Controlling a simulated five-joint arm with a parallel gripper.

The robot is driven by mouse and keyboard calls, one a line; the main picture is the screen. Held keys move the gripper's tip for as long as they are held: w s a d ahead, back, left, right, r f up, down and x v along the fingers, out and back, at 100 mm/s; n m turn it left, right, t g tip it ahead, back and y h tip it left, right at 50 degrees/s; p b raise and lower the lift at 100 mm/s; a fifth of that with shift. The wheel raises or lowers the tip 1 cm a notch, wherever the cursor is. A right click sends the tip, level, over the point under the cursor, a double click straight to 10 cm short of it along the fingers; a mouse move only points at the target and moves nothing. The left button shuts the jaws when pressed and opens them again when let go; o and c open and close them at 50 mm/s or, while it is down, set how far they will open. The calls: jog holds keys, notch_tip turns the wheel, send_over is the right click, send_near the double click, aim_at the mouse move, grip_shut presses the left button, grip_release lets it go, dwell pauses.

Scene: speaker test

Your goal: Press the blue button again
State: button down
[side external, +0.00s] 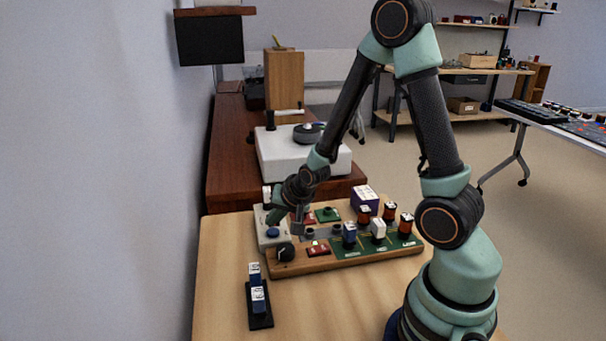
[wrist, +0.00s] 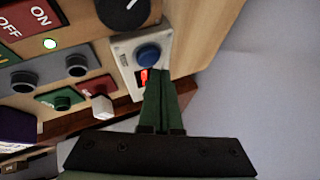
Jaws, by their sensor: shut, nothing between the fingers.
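The blue button (side external: 273,233) is a round cap on a pale grey box (side external: 264,243) at the left end of the wooden control board. In the wrist view the blue button (wrist: 148,56) sits on the white face of the box, with a lit red display (wrist: 143,77) beside it. My gripper (side external: 274,220) is shut and empty, its fingertips just above the box near the button. In the wrist view my gripper (wrist: 158,72) has its tips at the display side of the button, partly over the display. I cannot tell whether they touch anything.
The wooden board (side external: 340,262) carries a black knob (side external: 285,252), ON/OFF switches and several upright blocks to the right. A black tray with blue-and-white blocks (side external: 258,300) lies in front. A white machine (side external: 275,160) stands behind.

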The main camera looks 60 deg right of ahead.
aim_at(274, 233)
jog(key=shift+f, duration=0.4)
jog(key=shift+f, duration=0.5)
dwell(0.7)
dwell(0.3)
jog(key=shift+r, duration=0.95)
jog(key=shift+r, duration=0.1)
jog(key=shift+r, duration=2.35)
